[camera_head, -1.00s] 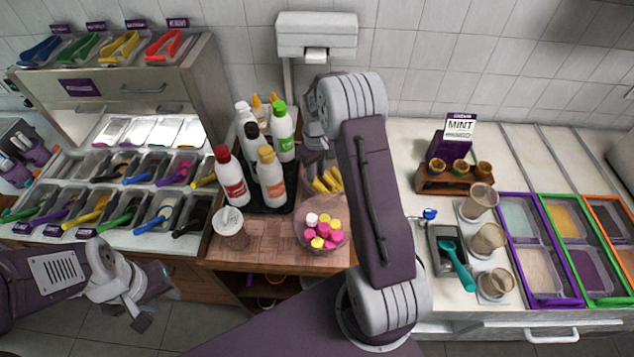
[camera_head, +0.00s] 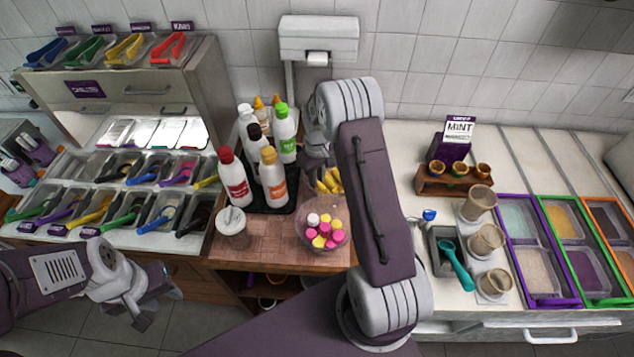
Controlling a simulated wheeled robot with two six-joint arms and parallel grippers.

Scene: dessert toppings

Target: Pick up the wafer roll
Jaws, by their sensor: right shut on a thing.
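Several yellow wafer rolls (camera_head: 328,182) stand together at the back of the wooden counter, partly hidden behind my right arm. My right gripper (camera_head: 318,168) is just above and against them, coming down from the upper arm joint. It is shut on a wafer roll, though its fingertips are small and the held roll is hard to separate from the others. My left gripper (camera_head: 156,300) hangs low at the left, in front of the topping counter. Its fingers are apart and empty.
Several sauce bottles (camera_head: 273,178) stand in a black tray just left of my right gripper. A clear bowl of pink, yellow and white sweets (camera_head: 325,232) is in front of the rolls. Cups (camera_head: 480,200) and a cone rack (camera_head: 458,180) are right.

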